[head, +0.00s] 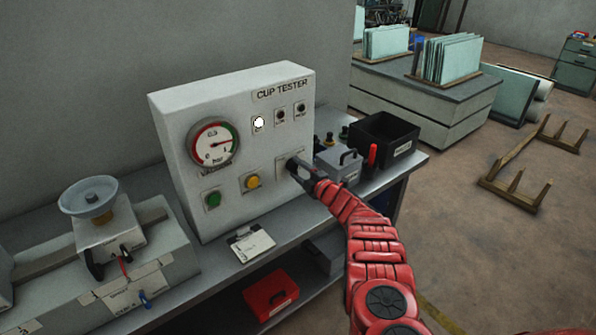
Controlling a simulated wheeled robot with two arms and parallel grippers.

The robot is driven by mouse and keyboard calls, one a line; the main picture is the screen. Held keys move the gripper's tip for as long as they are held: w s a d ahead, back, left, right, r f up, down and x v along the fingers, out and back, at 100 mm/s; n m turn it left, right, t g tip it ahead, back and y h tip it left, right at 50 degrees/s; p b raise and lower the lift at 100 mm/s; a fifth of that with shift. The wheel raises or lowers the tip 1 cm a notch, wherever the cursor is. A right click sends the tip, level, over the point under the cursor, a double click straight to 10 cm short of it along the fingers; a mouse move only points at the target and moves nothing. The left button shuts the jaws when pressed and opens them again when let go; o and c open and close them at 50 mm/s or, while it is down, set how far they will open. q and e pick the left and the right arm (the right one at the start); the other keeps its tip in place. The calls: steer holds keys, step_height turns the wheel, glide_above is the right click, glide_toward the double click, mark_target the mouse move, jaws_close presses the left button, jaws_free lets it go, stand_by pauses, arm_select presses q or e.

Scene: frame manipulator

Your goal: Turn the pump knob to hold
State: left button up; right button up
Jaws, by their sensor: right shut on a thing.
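The pump knob sits low on the right of the front face of the white cup tester box (166,112). My right gripper (294,165) is at that spot and is shut on the knob, which it mostly hides. The knob's setting and most of its label plate cannot be read. The red right arm comes in from the bottom right. A round gauge (213,143) is on the left of the box face, with a green and a red band. My left gripper is not in view.
A green button (212,199) and a yellow button (252,181) are left of the knob. A grey case (338,166) and a black bin (384,139) stand right of the tester. A clipboard (250,242) lies in front. A suction cup device (89,199) stands at the left.

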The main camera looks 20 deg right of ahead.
steer(key=shift+d+r+m+b, duration=0.15)
steer(key=shift+m+b, duration=0.6)
steer(key=shift+m, duration=0.45)
steer(key=shift+m+b, duration=1.05)
steer(key=shift+m, duration=0.15)
steer(key=shift+r, duration=0.1)
steer(key=o, duration=1.3)
steer(key=shift+w, duration=0.1)
steer(key=shift+o, duration=0.2)
